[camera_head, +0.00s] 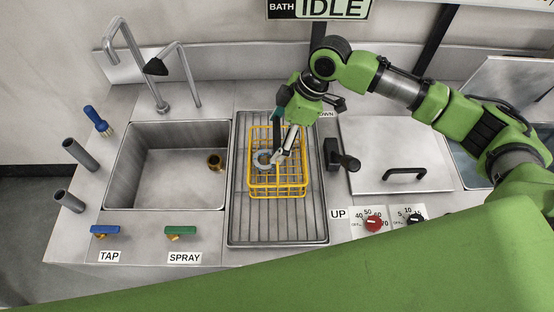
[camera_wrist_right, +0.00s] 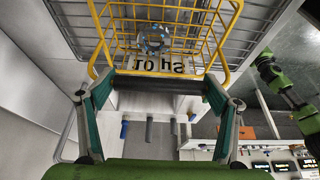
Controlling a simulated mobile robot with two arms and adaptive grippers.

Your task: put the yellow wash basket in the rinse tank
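The yellow wash basket (camera_head: 277,188) is a wire basket standing on the ribbed drainer (camera_head: 236,215) in the middle of the counter. A grey ring-shaped part (camera_head: 262,158) lies in it; the ring also shows in the right wrist view (camera_wrist_right: 153,38). My right gripper (camera_head: 284,145) is over the basket's back part. In the right wrist view its two fingers (camera_wrist_right: 160,92) stand wide apart, with the yellow rim (camera_wrist_right: 160,74) just beyond them. Contact cannot be told. The open sink basin (camera_head: 180,185), apparently the rinse tank, is left of the drainer. My left gripper is not in view.
A tap (camera_head: 150,75) and a spray spout (camera_head: 185,65) stand behind the basin. A black-handled lever (camera_head: 340,158) stands right of the drainer, beside a closed lid (camera_head: 385,135). Blue (camera_head: 104,230) and green (camera_head: 181,230) valve handles are in front. The basin holds only a brass fitting (camera_head: 214,162).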

